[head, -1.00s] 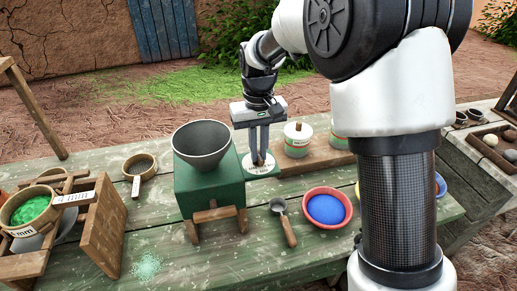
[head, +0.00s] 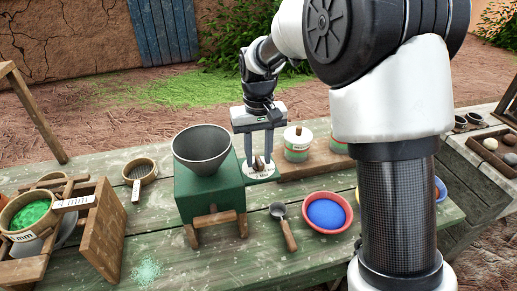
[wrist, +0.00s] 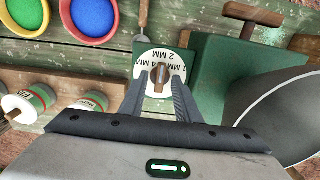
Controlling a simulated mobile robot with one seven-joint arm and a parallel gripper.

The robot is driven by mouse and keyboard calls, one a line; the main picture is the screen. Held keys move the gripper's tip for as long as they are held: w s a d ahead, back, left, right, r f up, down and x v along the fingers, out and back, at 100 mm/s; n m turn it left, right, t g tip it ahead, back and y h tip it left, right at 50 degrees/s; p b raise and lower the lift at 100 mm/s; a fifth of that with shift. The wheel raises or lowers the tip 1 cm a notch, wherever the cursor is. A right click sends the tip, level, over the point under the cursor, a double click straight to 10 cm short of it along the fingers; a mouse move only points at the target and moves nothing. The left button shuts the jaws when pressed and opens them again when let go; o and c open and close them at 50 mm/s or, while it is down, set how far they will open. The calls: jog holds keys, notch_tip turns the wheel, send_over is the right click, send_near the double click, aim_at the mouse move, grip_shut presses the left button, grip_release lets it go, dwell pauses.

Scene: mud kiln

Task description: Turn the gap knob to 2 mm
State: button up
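The gap knob (wrist: 160,79) is a wooden bar on a round white dial (wrist: 143,65) marked in MM. In the wrist view the bar lies upright, its upper end toward the "2 MM" mark; which end is the pointer is unclear. The dial sits on the right side of the green mill (head: 205,196), which carries a grey hopper (head: 202,147). My gripper (head: 259,167) is over the dial with its fingers apart, one on each side of the knob. In the wrist view the fingers (wrist: 160,84) show gaps to the bar. Other dial marks are partly covered.
A metal scoop (head: 285,226) and a red bowl of blue powder (head: 346,212) lie right of the mill. Labelled jars (head: 297,156) stand behind on a wooden board. A sieve (head: 153,169) and a wooden stand with green powder (head: 30,214) are on the left.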

aim_at(259, 159)
notch_tip(259, 159, up, 18)
jog(key=p, duration=0.1)
jog(key=shift+f+p, duration=0.25)
jog(key=shift+p, duration=0.05)
